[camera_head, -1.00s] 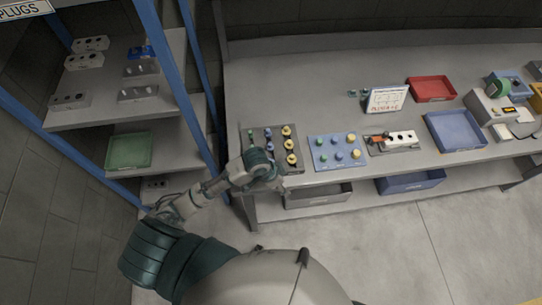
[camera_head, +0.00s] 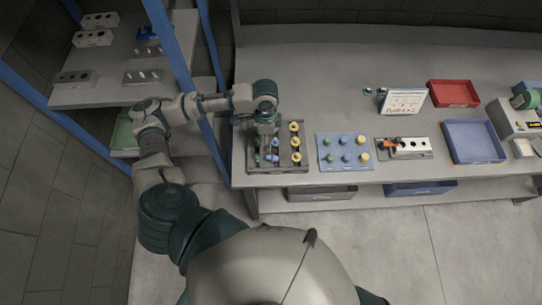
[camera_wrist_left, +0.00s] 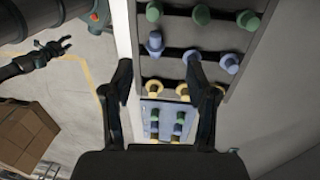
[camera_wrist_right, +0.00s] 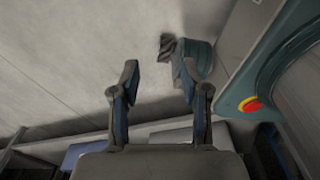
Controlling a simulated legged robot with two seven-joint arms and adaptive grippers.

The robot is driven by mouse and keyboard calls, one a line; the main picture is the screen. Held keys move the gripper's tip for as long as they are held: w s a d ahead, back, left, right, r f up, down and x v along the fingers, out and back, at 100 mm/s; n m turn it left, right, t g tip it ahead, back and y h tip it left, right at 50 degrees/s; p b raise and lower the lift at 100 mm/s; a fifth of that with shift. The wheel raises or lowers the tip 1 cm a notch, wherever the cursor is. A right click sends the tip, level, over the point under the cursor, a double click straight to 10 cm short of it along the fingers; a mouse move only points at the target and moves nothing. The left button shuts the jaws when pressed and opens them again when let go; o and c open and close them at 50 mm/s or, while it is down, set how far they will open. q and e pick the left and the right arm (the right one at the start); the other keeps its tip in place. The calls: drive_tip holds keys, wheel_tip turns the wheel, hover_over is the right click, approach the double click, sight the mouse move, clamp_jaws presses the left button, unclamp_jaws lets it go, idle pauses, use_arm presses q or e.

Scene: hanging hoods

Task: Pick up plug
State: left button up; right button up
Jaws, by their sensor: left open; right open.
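A dark rack (camera_head: 303,169) with green, blue and yellow plugs stands at the left end of the workbench. Its yellow plugs (camera_head: 295,142) show clearly; some green and blue ones are partly hidden by my arm. My left gripper (camera_head: 266,128) is over the rack's left part, pointing down. In the left wrist view, its open, empty fingers (camera_wrist_left: 158,65) frame part of the rack, with a blue plug (camera_wrist_left: 155,44) between them in the picture and green plugs (camera_wrist_left: 201,14) farther up. My right gripper (camera_wrist_right: 156,66) is open and empty above the floor, outside the head view.
A blue plate (camera_head: 344,166) with several plugs lies right of the rack. Beyond it are a grey socket block (camera_head: 404,148), a small sign (camera_head: 403,102), a red tray (camera_head: 453,94) and a blue tray (camera_head: 472,142). A blue-framed shelf (camera_head: 165,55) stands close on the left.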

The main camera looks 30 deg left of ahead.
use_arm(q)
hover_over(271, 156)
drive_tip(key=a, duration=0.1)
drive_tip(key=f, duration=0.4)
drive_tip(key=shift+w+a+f, duration=0.1)
drive_tip(key=shift+w+f, duration=0.1)
drive_tip(key=shift+s+d+f, duration=0.1)
drive_tip(key=shift+d+f, duration=0.15)
drive_tip(key=shift+f, duration=0.25)
drive_tip(key=f, duration=0.3)
drive_tip(key=shift+s+d+f, duration=0.1)
drive_tip(key=shift+d+f, duration=0.2)
drive_tip(key=shift+f, duration=0.1)
drive_tip(key=shift+a+f, duration=0.1)
drive_tip(key=shift+f, duration=0.3)
drive_tip(key=c, duration=0.9)
